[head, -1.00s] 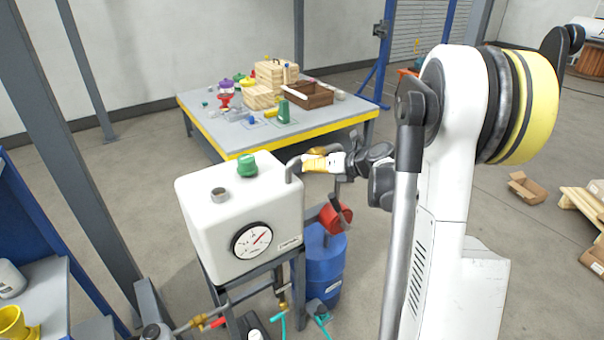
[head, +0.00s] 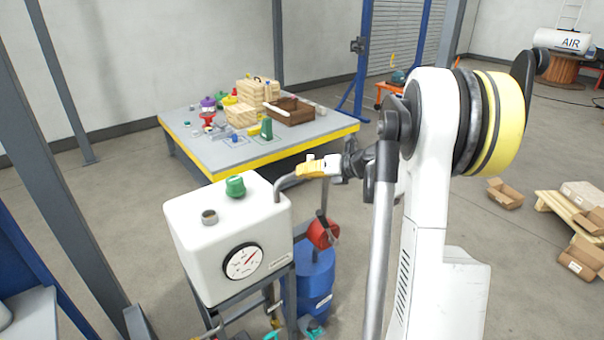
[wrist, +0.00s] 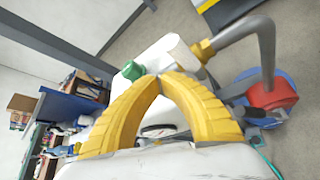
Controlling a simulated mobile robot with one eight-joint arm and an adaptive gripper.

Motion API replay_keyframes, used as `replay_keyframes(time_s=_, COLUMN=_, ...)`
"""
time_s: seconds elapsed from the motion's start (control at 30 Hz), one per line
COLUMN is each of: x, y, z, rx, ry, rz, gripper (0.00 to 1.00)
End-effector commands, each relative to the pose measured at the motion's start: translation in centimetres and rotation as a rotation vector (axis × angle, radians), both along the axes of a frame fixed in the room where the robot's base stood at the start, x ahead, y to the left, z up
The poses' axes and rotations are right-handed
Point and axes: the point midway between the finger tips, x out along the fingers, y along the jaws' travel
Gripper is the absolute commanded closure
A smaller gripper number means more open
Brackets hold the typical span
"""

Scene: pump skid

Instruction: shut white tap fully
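A white piece (wrist: 182,52), which looks like the white tap, sits beside a brass fitting (wrist: 203,50) at the end of a bent grey pipe in the wrist view. The tap is not clearly seen in the head view. The pipe (head: 284,184) shows there beside the corner of a white tank (head: 200,255). My gripper (head: 298,171) is above and right of the tank, close to the pipe. In the wrist view its yellow fingers (wrist: 160,77) meet at the tips, with nothing seen between them. The white piece lies just beyond the tips; contact cannot be told.
A green knob (head: 235,186) and a round port (head: 209,217) top the tank; a gauge (head: 243,261) is on its front. A red part (head: 323,233) and blue drum (head: 315,280) stand right of it. A loaded table (head: 195,150) is behind.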

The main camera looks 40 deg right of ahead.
Motion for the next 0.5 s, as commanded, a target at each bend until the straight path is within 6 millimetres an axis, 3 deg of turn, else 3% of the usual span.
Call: replay_keyframes(time_s=0.5, x=0.0, y=0.0, z=1.6, rx=0.0, ry=0.0, rz=0.0, gripper=1.0)
